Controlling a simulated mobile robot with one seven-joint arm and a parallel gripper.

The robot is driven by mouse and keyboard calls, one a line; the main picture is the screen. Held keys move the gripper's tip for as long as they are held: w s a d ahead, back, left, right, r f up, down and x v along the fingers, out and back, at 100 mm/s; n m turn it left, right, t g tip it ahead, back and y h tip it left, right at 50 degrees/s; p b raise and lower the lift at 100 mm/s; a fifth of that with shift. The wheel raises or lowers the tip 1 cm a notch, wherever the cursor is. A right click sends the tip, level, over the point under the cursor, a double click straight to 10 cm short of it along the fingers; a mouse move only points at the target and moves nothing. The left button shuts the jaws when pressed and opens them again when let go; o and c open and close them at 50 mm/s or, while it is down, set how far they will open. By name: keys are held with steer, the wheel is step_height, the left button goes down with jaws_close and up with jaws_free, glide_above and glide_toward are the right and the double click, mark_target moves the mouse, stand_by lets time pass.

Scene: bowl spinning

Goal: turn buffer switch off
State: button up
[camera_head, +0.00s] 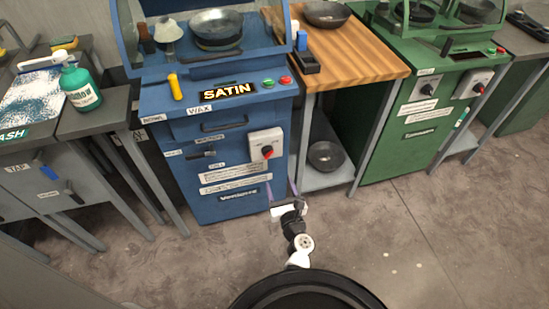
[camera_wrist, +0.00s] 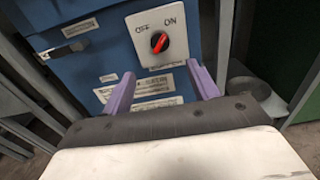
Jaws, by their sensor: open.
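The switch on the blue buffer machine (camera_head: 218,130) is a pale box (camera_head: 265,141) with a red and black knob (camera_head: 267,152). In the wrist view the switch box (camera_wrist: 150,28) carries the words OFF at its upper left and ON at its upper right. The knob (camera_wrist: 159,42) shows red and appears tilted toward ON. My gripper (camera_head: 281,184) is in front of the lower right of the blue machine, below the switch. In the wrist view my gripper (camera_wrist: 162,68) has its two purple fingers spread wide with nothing between them. The fingers are apart from the knob.
A green machine (camera_head: 420,120) with two switch boxes stands at the right. A wooden-topped table (camera_head: 355,50) stands between, with a dark bowl (camera_head: 326,157) on its lower shelf. A grey bench (camera_head: 105,115) with a green bottle (camera_head: 80,88) is at the left. The floor in front is clear.

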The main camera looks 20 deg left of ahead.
mark_target(269, 155)
steer(key=b+x, duration=0.2)
steer(key=x, duration=1.1)
steer(key=shift+w+a+b, duration=0.25)
steer(key=shift+b, duration=0.05)
steer(key=c, duration=1)
